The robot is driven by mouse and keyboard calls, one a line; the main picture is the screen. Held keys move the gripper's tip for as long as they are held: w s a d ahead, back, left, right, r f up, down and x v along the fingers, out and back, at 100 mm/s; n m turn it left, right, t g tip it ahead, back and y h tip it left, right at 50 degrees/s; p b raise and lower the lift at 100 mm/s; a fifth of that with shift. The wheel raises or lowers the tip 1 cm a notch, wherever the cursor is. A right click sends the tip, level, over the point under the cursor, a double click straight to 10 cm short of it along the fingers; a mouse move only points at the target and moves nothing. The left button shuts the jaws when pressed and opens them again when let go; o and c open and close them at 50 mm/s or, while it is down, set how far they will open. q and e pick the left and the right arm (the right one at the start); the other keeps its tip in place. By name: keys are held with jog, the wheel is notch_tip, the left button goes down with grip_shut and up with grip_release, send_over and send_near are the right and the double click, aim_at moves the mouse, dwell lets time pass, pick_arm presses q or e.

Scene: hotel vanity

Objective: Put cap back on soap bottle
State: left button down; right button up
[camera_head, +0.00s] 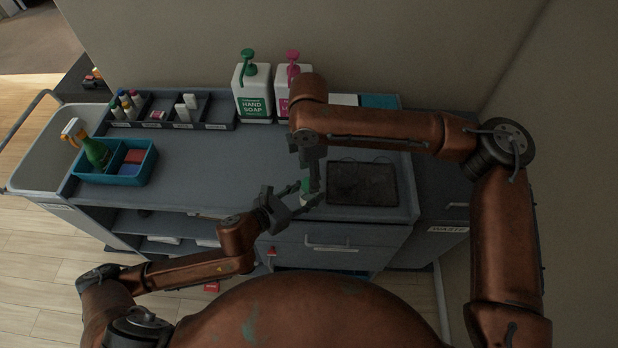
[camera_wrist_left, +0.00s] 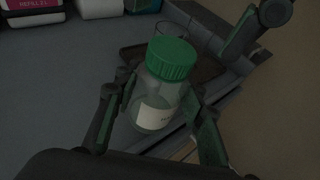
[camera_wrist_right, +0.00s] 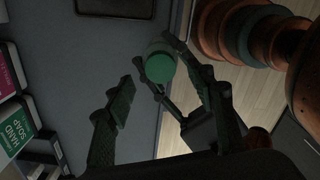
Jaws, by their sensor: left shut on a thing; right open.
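The soap bottle (camera_wrist_left: 153,112) is small and clear with a white label. A ribbed green cap (camera_wrist_left: 170,58) sits on its top; I cannot tell how tightly. My left gripper (camera_head: 297,194) is shut on the bottle's body, with one finger on each side in the left wrist view. My right gripper (camera_head: 313,188) is open and points down over the bottle. In the right wrist view the green cap (camera_wrist_right: 160,68) shows from above, near the right fingertips and between the two fingers. In the head view the bottle (camera_head: 306,187) is mostly hidden by the grippers.
A dark tray (camera_head: 362,183) lies just right of the bottle on the grey cart top (camera_head: 215,165). Two large pump bottles, green (camera_head: 253,95) and pink (camera_head: 283,83), stand behind. A blue caddy (camera_head: 127,174) with a spray bottle stands left. The cart top's middle is clear.

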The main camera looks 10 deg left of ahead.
notch_tip(320, 180, up, 9)
jog(key=shift+f, duration=0.15)
jog(key=shift+w+a+f, duration=0.1)
dwell(0.6)
